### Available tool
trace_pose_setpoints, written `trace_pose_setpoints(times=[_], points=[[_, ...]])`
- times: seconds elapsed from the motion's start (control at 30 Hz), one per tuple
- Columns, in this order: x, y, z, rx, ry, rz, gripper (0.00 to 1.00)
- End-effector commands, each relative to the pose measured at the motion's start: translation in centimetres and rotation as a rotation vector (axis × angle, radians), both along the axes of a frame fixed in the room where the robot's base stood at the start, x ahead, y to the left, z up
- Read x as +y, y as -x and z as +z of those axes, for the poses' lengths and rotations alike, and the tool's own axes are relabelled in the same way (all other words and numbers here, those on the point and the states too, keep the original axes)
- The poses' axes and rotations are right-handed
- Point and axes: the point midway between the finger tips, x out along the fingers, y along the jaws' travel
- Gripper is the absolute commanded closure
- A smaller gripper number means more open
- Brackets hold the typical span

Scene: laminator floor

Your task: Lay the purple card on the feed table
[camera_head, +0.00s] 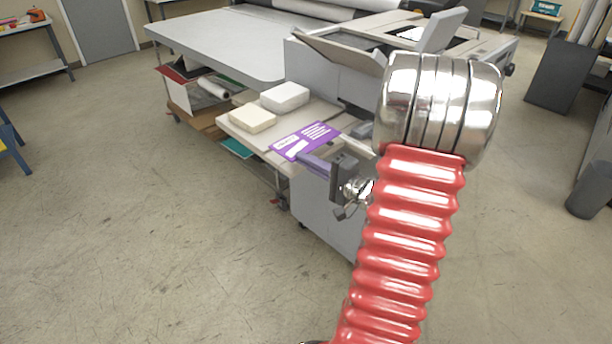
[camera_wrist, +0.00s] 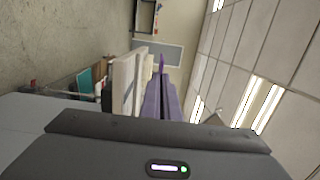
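The purple card (camera_head: 303,141) with white print is at the front of my gripper (camera_head: 314,161), over the right part of the cream feed table (camera_head: 257,138). My gripper's purple-grey fingers are close together on the card's near edge. In the wrist view the card (camera_wrist: 162,63) shows nearly edge-on at the tips of my gripper (camera_wrist: 161,88). It looks roughly flat, and a narrow gap seems to lie between it and the table. The head view does not show whether the card touches the table.
Two pale blocks, one white (camera_head: 285,97) and one cream (camera_head: 252,118), sit on the table left of the card. The grey laminator (camera_head: 330,67) stands behind. A large grey worktable (camera_head: 215,45) is at the back left.

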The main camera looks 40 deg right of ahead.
Motion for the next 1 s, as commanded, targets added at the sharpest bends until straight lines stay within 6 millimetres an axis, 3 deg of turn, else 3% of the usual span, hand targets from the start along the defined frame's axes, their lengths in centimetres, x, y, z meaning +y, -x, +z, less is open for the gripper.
trace_pose_setpoints(times=[0.2,0.57,1.0], points=[[0.0,0.0,-1.8,-0.001,0.000,-0.001,1.00],[-0.1,0.0,-2.0,-0.001,0.000,-0.002,1.00],[-0.1,0.1,-5.8,-0.001,0.001,-0.003,1.00]])
